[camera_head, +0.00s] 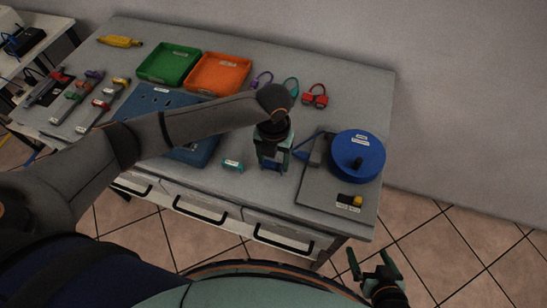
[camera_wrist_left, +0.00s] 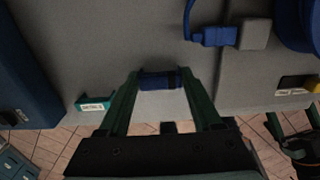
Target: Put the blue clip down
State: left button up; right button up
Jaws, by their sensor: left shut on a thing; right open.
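The blue clip (camera_wrist_left: 160,80) is between the two fingers of my left gripper (camera_wrist_left: 160,82), which is shut on it. In the head view my left gripper (camera_head: 271,166) points down at the front part of the table, and the blue clip shows small and partly hidden between its fingers. I cannot tell whether the clip touches the table top. My right gripper (camera_head: 371,262) is open and empty, off the table's front right corner. It also shows at the right edge of the left wrist view.
A labelled teal clip (camera_head: 232,165) lies just left of my left gripper. A blue reel (camera_head: 358,156) sits on a grey base to the right. A blue board (camera_head: 196,152) lies left, partly under my arm. Green (camera_head: 168,63) and orange (camera_head: 218,73) trays stand behind.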

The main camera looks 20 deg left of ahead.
aim_at(274, 163)
pick_arm(q)
jog(key=o, duration=1.4)
notch_tip(274, 163, up, 12)
jog(key=shift+r, duration=0.15)
